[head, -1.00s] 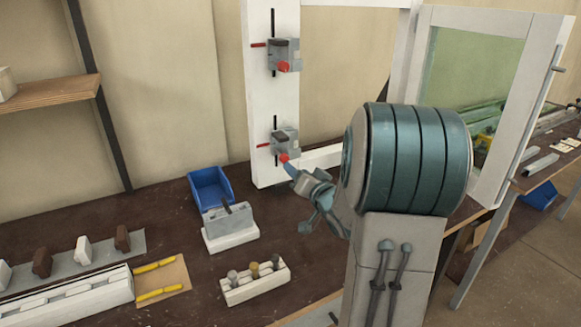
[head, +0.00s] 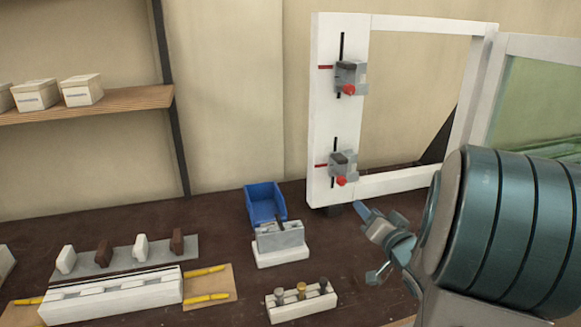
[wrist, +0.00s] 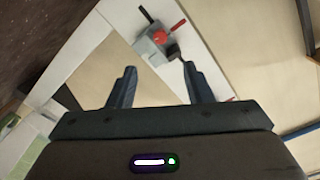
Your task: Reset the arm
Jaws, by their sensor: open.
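My gripper (wrist: 158,88) is open in the wrist view, with its two dark fingers apart and nothing between them. In the head view my gripper (head: 366,214) is at the right, above the dark bench and just right of the frame's lower clamp. The white profile frame (head: 326,110) stands upright at the back of the bench. It carries an upper clamp (head: 349,76) and a lower clamp (head: 343,166), each grey with a red knob. One clamp (wrist: 155,44) shows beyond the fingers in the wrist view; it appears apart from them.
A blue bin (head: 262,203), a grey-and-white block holder (head: 281,243) and a white rack with round-topped pegs (head: 301,301) stand on the bench. A long white fixture (head: 112,297) lies left, between yellow-handled tools (head: 205,298). A shelf (head: 90,104) with white boxes is upper left.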

